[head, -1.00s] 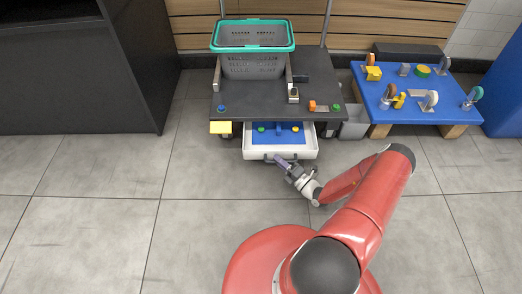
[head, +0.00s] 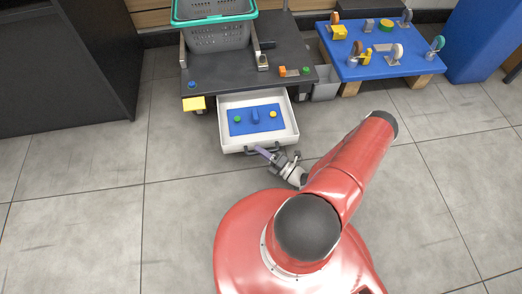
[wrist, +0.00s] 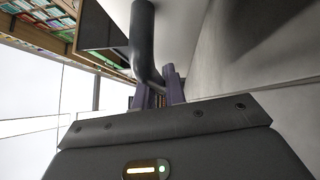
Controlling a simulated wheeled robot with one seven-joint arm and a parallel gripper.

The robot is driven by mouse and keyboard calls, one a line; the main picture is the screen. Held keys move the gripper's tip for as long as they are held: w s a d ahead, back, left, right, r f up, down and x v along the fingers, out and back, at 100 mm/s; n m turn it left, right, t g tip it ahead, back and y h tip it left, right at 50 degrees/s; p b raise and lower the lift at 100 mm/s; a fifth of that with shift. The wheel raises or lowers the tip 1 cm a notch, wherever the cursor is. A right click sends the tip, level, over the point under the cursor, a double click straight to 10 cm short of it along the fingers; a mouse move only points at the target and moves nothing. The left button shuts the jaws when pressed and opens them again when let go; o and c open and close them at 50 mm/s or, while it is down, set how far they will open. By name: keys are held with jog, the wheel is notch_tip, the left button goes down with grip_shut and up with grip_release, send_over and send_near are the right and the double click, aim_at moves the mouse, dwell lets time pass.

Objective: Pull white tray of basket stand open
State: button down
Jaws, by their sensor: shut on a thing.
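The white tray (head: 285,136) is a drawer under the dark basket stand (head: 217,75). In the head view it sticks well out of the stand's front, with a blue mat (head: 241,130) inside. A dark bar handle (head: 238,151) runs along its front. My gripper (head: 264,153) is at the handle's right part, shut on it. In the wrist view the dark, bent handle bar (wrist: 143,40) passes down to my purple fingers (wrist: 158,92), which close around it. The exact contact is partly hidden behind the gripper body.
A grey basket (head: 215,38) with a teal rim stands on the basket stand. A yellow block (head: 194,103) sits at its front left corner. A grey bin (head: 325,86) and a blue platform (head: 377,66) stand to the right. The tiled floor at left is clear.

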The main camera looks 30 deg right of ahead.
jog(key=c, duration=1.5)
grip_release()
jog(key=shift+o, duration=0.2)
jog(key=shift+d, duration=0.1)
jog(key=v, duration=0.7)
jog(key=shift+s, duration=0.4)
jog(key=shift+d, duration=0.2)
